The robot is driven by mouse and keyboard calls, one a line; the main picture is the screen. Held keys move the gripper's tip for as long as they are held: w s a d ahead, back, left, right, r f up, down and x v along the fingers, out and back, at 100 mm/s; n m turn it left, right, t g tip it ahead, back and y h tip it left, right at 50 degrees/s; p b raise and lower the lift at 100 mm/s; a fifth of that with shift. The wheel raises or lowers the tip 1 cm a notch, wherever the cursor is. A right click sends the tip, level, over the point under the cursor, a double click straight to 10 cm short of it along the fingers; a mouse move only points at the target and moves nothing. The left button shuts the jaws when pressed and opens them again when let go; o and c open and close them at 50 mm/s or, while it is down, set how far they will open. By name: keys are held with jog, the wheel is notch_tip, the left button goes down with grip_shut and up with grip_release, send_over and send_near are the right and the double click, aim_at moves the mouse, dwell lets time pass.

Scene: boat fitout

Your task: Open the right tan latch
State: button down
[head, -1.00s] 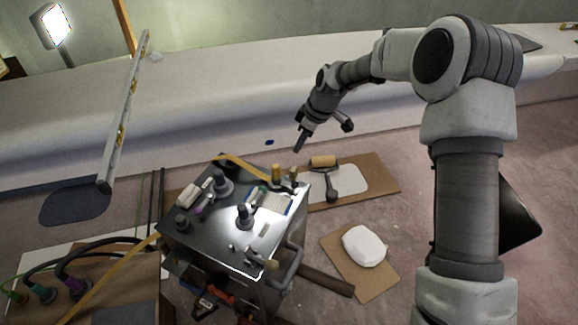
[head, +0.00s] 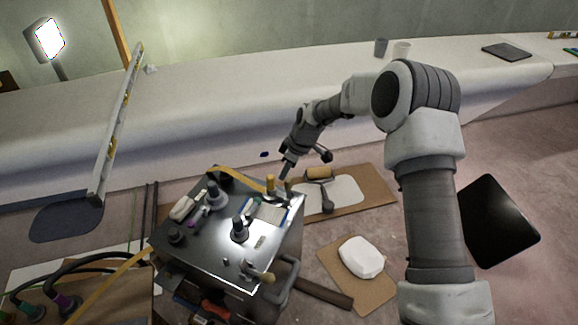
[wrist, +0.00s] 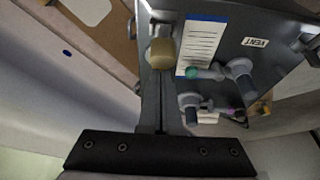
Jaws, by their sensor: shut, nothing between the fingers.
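A metal equipment box (head: 205,250) stands low in front of me with fittings on its top. At its back right edge a tan knob (head: 270,183) stands upright, with a darker post (head: 289,187) just right of it. A tan-ended handle (head: 265,277) lies at the front right corner. I cannot tell for sure which is the right tan latch. My gripper (head: 283,175) is shut and points down just above the back right edge. In the wrist view a tan knob (wrist: 160,53) shows right at the shut fingertips; contact cannot be told.
Several grey knobs (head: 240,230) and a blue-edged card (head: 268,211) are on the box top. A long white ledge (head: 200,105) runs behind. A level (head: 118,120) leans on it.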

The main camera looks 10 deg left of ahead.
jog(key=shift+w+a+f, duration=0.1)
jog(key=shift+a+f, duration=0.15)
jog(key=shift+f, duration=0.35)
jog(key=shift+d+b, duration=0.2)
jog(key=shift+b, duration=0.1)
